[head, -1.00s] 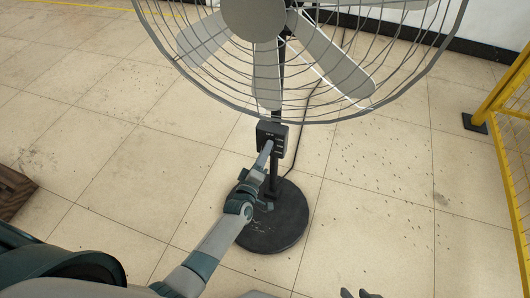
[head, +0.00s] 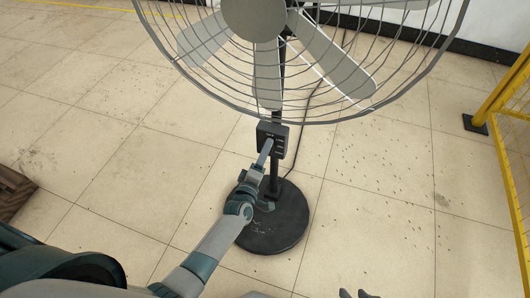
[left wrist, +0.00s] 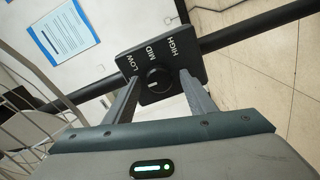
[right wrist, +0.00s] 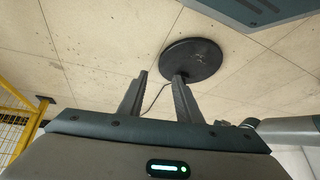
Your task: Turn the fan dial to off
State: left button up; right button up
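The fan (head: 255,18) stands upright on a round black base (head: 288,235). Its black control box (head: 281,137) is on the pole below the fan cage. In the left wrist view the box face (left wrist: 185,52) reads LOW, MID and HIGH around a round black dial (left wrist: 158,78) with a short white mark. No OFF label shows. My left gripper (head: 267,146) is at the box front. Its fingers are apart, one on each side of the dial; I cannot tell whether they touch it. My right gripper (right wrist: 157,78) is open and empty, away from the fan.
A yellow fence (head: 505,100) stands at the right. A brown wooden object (head: 14,192) lies at the left edge. A cable (head: 301,150) runs on the floor behind the pole. The tiled floor around the base is mostly clear.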

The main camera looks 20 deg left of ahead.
pick_arm(q)
jog(key=shift+s, duration=0.15)
jog(key=s+p, duration=0.1)
jog(key=s, duration=1.6)
jog(key=shift+a, duration=0.3)
pick_arm(e)
jog(key=shift+s+d+f+g, duration=0.15)
jog(key=shift+s+d+g, duration=0.3)
jog(key=shift+d, duration=0.2)
jog(key=shift+w, duration=0.1)
pick_arm(q)
jog(key=shift+d, duration=0.1)
